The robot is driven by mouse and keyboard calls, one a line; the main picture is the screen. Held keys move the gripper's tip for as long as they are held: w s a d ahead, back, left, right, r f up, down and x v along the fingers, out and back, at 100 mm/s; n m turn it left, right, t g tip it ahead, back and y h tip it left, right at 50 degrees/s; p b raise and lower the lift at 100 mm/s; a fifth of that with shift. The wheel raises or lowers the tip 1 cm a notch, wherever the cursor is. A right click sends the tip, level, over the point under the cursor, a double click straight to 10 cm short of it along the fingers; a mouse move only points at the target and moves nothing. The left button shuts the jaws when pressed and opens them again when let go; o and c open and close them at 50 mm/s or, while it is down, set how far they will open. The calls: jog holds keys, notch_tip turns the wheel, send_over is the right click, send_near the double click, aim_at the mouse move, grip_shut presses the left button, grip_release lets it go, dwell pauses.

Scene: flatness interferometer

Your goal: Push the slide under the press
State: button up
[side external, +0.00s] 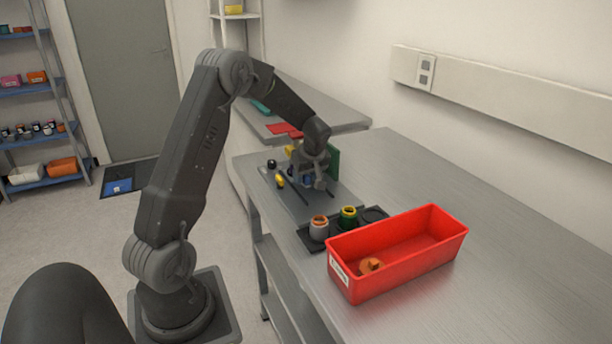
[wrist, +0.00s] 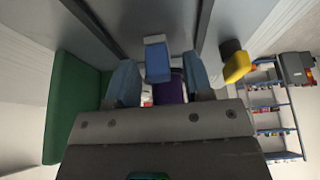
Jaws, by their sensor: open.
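My gripper (side external: 314,181) is low over the steel bench's far left part. In the wrist view its two blue-grey fingers (wrist: 160,78) are apart. A small blue block with a pale end (wrist: 157,60) shows between and just beyond them; I cannot tell whether they touch it. It may belong to the slide. A purple part (wrist: 171,86) shows beside it, mostly hidden by my gripper. Two dark parallel rails (wrist: 204,20) run along the plate. A green upright panel (side external: 333,162), perhaps part of the press, stands next to my gripper and also at left in the wrist view (wrist: 75,105).
A yellow and black piece (side external: 280,181) and a black knob (side external: 271,163) stand left of my gripper. A dark holder (side external: 310,239) with an orange-topped cup (side external: 319,228) and a green-yellow cup (side external: 348,217) is nearer. A red bin (side external: 400,270) holds an orange part (side external: 371,265). The bench's right side is clear.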

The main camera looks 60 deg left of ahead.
jog(key=v, duration=1.3)
jog(key=shift+d+r, duration=0.15)
jog(key=shift+r, duration=0.15)
jog(key=s+d+r+m+t, duration=0.25)
jog(key=d+r+m, duration=0.25)
jog(key=d, duration=0.6)
jog(key=s+d+m+t+h, duration=0.3)
jog(key=s+d+m+h, duration=0.1)
jog(key=s+d+m, duration=0.9)
jog(key=s+d, duration=0.4)
jog(key=shift+d+f, duration=0.3)
jog(key=shift+f, duration=0.05)
